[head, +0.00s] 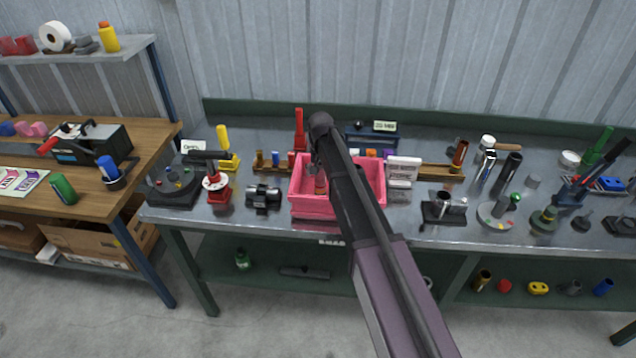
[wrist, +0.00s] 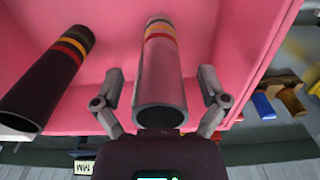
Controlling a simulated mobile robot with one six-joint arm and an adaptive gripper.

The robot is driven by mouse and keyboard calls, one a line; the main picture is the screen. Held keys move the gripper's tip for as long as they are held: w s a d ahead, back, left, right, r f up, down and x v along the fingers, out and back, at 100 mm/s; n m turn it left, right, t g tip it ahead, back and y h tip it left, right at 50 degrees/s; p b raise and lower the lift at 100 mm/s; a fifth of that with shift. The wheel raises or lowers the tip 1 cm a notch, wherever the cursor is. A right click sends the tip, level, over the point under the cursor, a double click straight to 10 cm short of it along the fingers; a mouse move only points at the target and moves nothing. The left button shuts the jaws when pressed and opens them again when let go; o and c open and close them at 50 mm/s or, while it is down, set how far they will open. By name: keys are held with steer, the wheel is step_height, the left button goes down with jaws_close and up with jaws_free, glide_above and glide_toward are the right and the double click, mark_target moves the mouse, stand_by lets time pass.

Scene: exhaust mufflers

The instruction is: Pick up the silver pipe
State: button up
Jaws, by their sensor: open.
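A silver pipe (wrist: 160,70) with yellow, orange and red bands at its far end lies in the pink bin, tinted pink by the walls. Its open near end faces the wrist camera. My gripper (wrist: 161,84) is open, with one finger on each side of this pipe; gaps show between the fingers and the pipe. A dark pipe (wrist: 50,78) with similar bands lies to the left in the same bin. In the head view my gripper (head: 318,165) is over the pink bin (head: 312,210), and my arm hides part of the bin.
The bin stands on a metal workbench (head: 400,215) crowded with small tools and parts. A black clamp (head: 263,196) and a red stand (head: 215,188) are left of the bin. White boxes (head: 403,169) stand close on its right. A wooden table (head: 90,200) is at the left.

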steer(key=c, duration=1.2)
steer(key=shift+o, duration=0.2)
steer(key=shift+r, duration=0.1)
step_height(320, 180, up, 10)
steer(key=p, duration=1)
steer(key=shift+r+p, duration=0.55)
steer(key=shift+p, duration=0.1)
